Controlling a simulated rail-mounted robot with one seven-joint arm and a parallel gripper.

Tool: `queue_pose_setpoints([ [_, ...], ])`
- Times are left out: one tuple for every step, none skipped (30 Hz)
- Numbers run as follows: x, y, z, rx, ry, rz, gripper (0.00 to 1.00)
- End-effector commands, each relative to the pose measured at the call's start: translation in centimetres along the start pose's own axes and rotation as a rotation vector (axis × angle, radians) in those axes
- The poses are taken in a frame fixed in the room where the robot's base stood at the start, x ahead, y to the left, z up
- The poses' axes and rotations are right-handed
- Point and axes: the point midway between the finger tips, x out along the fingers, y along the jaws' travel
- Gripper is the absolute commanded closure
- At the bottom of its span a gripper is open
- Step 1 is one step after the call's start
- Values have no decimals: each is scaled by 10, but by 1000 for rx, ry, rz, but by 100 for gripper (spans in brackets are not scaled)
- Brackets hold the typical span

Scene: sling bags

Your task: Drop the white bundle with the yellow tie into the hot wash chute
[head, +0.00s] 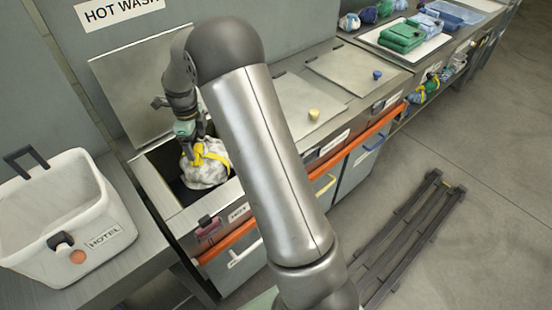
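The white bundle with the yellow tie (209,173) hangs at the mouth of the open hot wash chute (159,187). The dark opening shows around it. My gripper (188,137) is directly above the bundle, at its tied top, and appears shut on it; the fingertips are small and partly hidden. The chute's metal lid (125,85) stands raised behind the opening, under the HOT WASH sign (118,8). My arm hides the area right of the bundle.
A white HOTEL bin (100,205) stands on the left counter. Closed lids with a yellow knob (314,114) and a blue knob (377,75) lie to the right. An orange rail (350,140) runs along the front. Folded green towels (402,36) and several bundles are farther back.

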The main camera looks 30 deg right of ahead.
Motion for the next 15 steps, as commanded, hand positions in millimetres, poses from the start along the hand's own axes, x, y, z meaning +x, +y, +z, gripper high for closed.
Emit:
queue_pose_setpoints([
  [0,0,0,0,0,0,7],
  [0,0,0,0,0,0,7],
  [0,0,0,0,0,0,7],
  [0,0,0,0,0,0,7],
  [0,0,0,0,0,0,7],
  [0,0,0,0,1,0,7],
  [1,0,0,0,2,2,7],
  [1,0,0,0,2,2,7],
  [0,0,0,0,1,1,7],
  [-1,0,0,0,1,1,7],
  [-3,0,0,0,1,0,7],
  [-6,0,0,0,0,-1,7],
  [-10,0,0,0,-1,-2,7],
  [-14,-1,0,0,-1,-3,7],
  [-20,-1,0,0,-1,-3,7],
])
